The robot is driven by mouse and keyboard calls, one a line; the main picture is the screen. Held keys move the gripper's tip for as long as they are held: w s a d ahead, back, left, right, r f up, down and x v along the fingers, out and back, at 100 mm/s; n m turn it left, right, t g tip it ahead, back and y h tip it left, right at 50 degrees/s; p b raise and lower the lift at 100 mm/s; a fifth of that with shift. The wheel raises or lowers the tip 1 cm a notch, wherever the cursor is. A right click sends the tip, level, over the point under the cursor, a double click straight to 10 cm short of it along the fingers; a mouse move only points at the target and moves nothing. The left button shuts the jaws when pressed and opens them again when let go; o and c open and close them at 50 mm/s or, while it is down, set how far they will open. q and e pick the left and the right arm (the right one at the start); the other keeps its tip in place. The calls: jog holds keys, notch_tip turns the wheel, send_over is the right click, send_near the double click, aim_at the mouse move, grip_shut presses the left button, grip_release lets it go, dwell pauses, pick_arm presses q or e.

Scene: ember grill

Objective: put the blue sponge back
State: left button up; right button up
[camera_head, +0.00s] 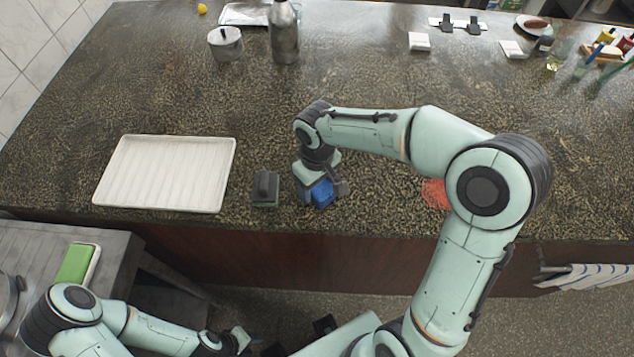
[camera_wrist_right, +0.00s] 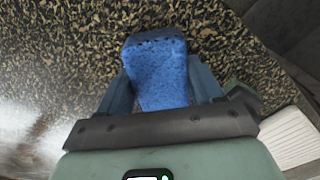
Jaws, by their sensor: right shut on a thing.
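The blue sponge (camera_head: 321,193) is near the front edge of the dark speckled counter in the head view. My right gripper (camera_head: 323,197) is shut on it, with a finger on either side. In the right wrist view the sponge (camera_wrist_right: 158,68) sticks out between the two fingers of the gripper (camera_wrist_right: 160,88), over the counter surface. I cannot tell whether the sponge touches the counter. My left gripper (camera_head: 243,341) is low in the head view, in front of the counter and away from the sponge. Its fingers are too small to read.
A dark grey block with a handle (camera_head: 265,189) stands just left of the right gripper. A white ribbed tray (camera_head: 165,174) lies further left. A red item (camera_head: 436,193) is partly behind my right arm. A metal bottle (camera_head: 285,32) and pot (camera_head: 226,45) stand behind. The counter's middle is clear.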

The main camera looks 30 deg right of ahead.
jog(key=o, duration=0.9)
jog(key=shift+f, duration=0.1)
jog(key=shift+o, duration=0.2)
jog(key=shift+r, duration=0.35)
pick_arm(q)
jog(key=shift+w+r+p, duration=0.8)
jog(key=shift+r+p, duration=0.1)
jog(key=shift+r, duration=0.2)
pick_arm(e)
notch_tip(320, 180, up, 12)
jog(key=shift+f, duration=0.15)
